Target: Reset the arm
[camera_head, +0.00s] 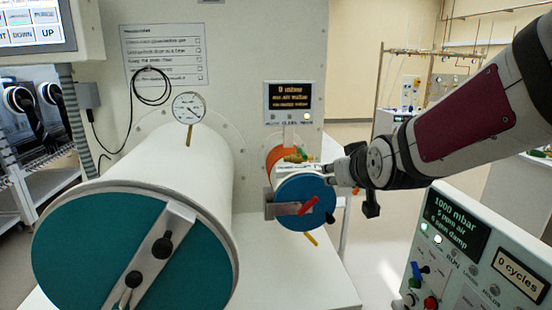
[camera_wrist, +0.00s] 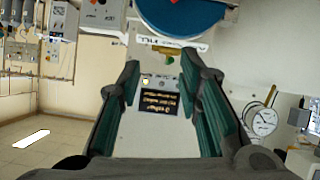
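My gripper (camera_head: 338,173) is beside the upper right rim of the small blue round door (camera_head: 292,207) in the head view. Whether they touch cannot be told. In the wrist view my gripper (camera_wrist: 160,66) has its two green-padded fingers spread wide, with nothing held between them. The blue door (camera_wrist: 182,14) shows beyond the fingertips at the top. My arm reaches in from the right, and it hides part of the fingers in the head view.
A large cylinder with a teal door (camera_head: 70,245) stands at left, with a pressure gauge (camera_head: 189,107) behind it. A small display (camera_head: 289,96) is above the blue door. A control panel (camera_head: 470,255) stands at lower right, below my arm. Open floor shows between.

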